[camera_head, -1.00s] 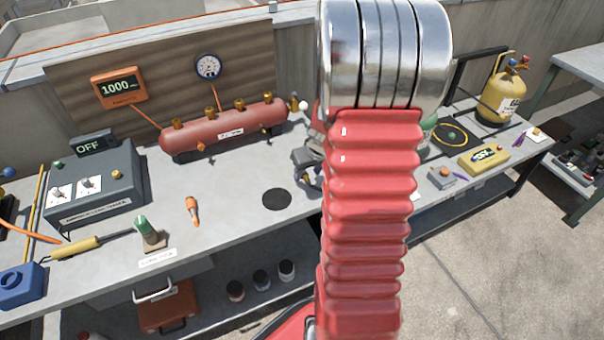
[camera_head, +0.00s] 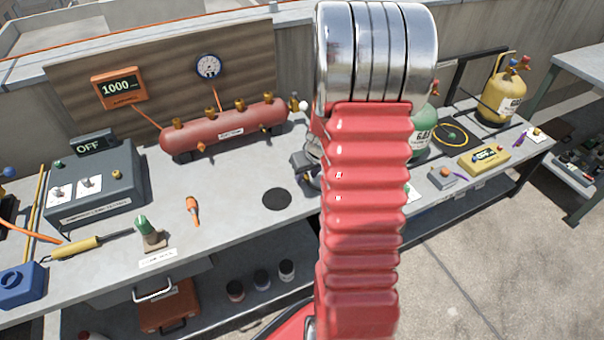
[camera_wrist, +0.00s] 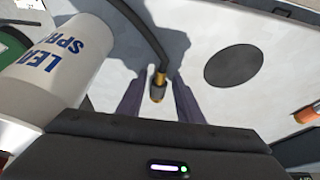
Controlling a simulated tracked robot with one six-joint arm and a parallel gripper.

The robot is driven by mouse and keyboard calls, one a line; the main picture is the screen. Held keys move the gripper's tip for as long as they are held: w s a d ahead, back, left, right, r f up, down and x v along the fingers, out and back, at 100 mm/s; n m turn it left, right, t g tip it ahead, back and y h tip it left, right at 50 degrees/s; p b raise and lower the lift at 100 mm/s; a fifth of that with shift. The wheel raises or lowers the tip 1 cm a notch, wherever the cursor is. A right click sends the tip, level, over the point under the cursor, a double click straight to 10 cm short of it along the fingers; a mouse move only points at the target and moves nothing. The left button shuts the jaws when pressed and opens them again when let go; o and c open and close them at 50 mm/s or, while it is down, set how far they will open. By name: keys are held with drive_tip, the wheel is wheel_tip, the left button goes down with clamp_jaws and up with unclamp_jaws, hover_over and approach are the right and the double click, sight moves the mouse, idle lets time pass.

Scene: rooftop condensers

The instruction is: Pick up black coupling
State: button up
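In the wrist view, a black hose ends in a brass fitting with a dark tip, which I take as the black coupling (camera_wrist: 158,86). My gripper (camera_wrist: 159,93) has its two dark fingers spread, one on each side of the coupling. A gap shows between each finger and the fitting, and I see no contact. How far the fitting lies below the fingertips is hard to judge.
A white leak spray can (camera_wrist: 62,50) stands close left of the fingers. A flat black disc (camera_wrist: 233,66) lies to the right, also in the head view (camera_head: 277,199). A red manifold (camera_head: 225,130) is behind, and a green cylinder (camera_head: 422,135) shows right of my arm.

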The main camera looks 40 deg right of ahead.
sight(306, 178)
clamp_jaws()
idle(0.3)
wheel_tip(306, 178, up, 10)
idle(0.6)
idle(0.4)
drive_tip(key=shift+c, duration=2)
unclamp_jaws()
clamp_jaws()
